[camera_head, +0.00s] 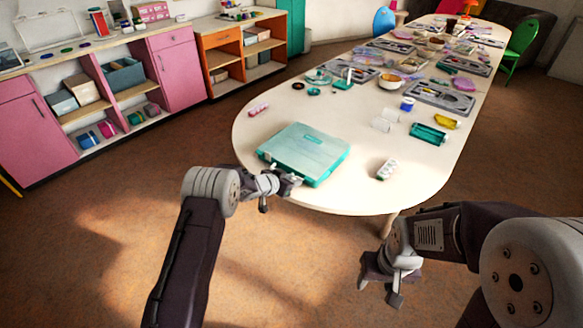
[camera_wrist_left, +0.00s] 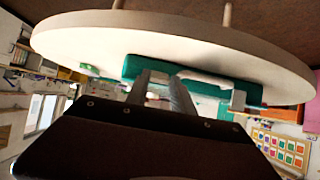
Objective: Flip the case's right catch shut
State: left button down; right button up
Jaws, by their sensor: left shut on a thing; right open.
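The teal case (camera_head: 303,150) lies closed-looking on the near left end of the white table, and its front edge faces me. My left gripper (camera_head: 294,180) is at that front edge, toward its right part. In the left wrist view, which is upside down, the fingers (camera_wrist_left: 160,77) reach to the case's front (camera_wrist_left: 207,88). They are shut on the right catch, which they largely hide. The other catch (camera_wrist_left: 238,100), small and grey, shows farther along the same edge. My right gripper (camera_head: 388,282) is open and empty, low beside the table, away from the case.
The white table (camera_head: 350,198) carries a small pale bead box (camera_head: 387,168) right of the case, a pink roll (camera_head: 258,109) behind it and a teal box (camera_head: 428,134). Trays and boards fill the far part. Pink and orange shelves stand left, with open floor between.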

pick_arm(q)
jog(key=shift+r+p, duration=0.4)
jog(key=shift+p, duration=0.3)
jog(key=shift+w+f, duration=0.1)
jog(key=shift+f, duration=0.1)
pick_arm(e)
notch_tip(320, 180, up, 3)
jog(key=shift+r, duration=0.1)
pick_arm(q)
jog(key=c, duration=1.4)
grip_release()
jog(key=shift+o, duration=0.2)
jog(key=v, duration=0.9)
jog(key=shift+r+p, duration=0.2)
jog(key=shift+p, duration=0.2)
pick_arm(e)
jog(key=shift+r, duration=0.15)
pick_arm(q)
jog(key=shift+w+d, duration=0.1)
